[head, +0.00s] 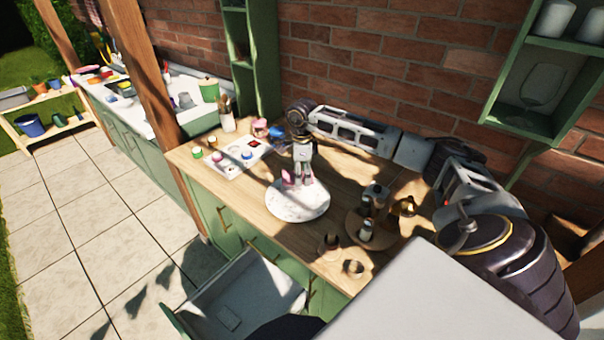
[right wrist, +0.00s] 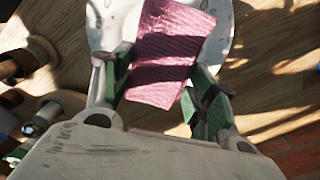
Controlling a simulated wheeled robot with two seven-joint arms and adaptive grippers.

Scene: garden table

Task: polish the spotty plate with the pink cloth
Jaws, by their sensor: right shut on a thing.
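The spotty plate (head: 300,208) is a round white plate with grey specks, lying on the wooden counter near its front edge. My right gripper (head: 298,181) points down over the back part of the plate. It is shut on the pink cloth (head: 287,178), which hangs at the plate's back left. In the right wrist view the cloth (right wrist: 172,50) sits between the green-padded fingers (right wrist: 163,82), with the plate (right wrist: 106,22) behind it. I cannot tell whether the cloth touches the plate. My left gripper is not in view.
A white tray (head: 224,167) with small colourful jars lies left of the plate. A round wooden board (head: 385,238) with small bottles stands to the right, small cups (head: 353,269) in front of it. A drawer (head: 250,290) is open below. Wooden counter (head: 262,222) shows around the plate.

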